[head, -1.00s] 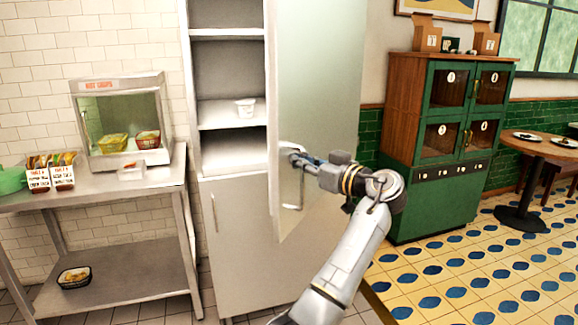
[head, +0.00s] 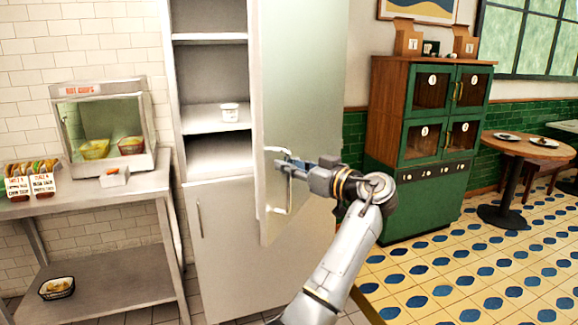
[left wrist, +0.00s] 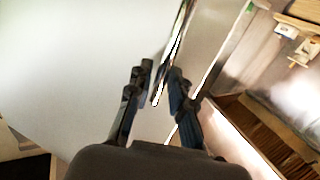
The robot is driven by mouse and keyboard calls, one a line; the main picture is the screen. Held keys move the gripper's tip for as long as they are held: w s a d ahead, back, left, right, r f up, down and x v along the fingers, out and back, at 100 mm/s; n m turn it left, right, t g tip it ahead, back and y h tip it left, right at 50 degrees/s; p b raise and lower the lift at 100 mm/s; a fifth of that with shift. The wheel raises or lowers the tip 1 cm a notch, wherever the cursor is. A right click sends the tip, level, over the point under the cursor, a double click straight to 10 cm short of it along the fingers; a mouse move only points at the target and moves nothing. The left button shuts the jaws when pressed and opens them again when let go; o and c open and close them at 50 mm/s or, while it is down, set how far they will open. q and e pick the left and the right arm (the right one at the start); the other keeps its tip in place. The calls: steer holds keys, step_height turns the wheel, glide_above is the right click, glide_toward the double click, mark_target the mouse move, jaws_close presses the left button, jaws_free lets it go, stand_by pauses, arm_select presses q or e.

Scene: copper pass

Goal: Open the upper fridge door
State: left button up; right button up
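The upper fridge door (head: 300,100) is swung wide open to the right of the tall white fridge. Its interior shelves show, with a small white tub (head: 229,113) on one of them. The door's handle (head: 286,205) is on its lower part. My left gripper (head: 287,165) is at the upper part of the handle. In the left wrist view my left gripper (left wrist: 159,82) has its two dark fingers spread apart. The handle (left wrist: 172,60) shows between and beyond the fingertips, close to the right one. My right gripper is not in view.
The lower fridge door (head: 225,230) is shut. A steel table (head: 120,190) with a glass warmer (head: 103,125) stands at the left. A green cabinet (head: 425,185) stands behind the door on the right. Tiled floor (head: 470,265) is clear at the lower right.

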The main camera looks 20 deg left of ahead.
arm_select(q)
steer(key=v, duration=0.7)
steer(key=shift+d, duration=0.15)
steer(key=shift+s, duration=0.1)
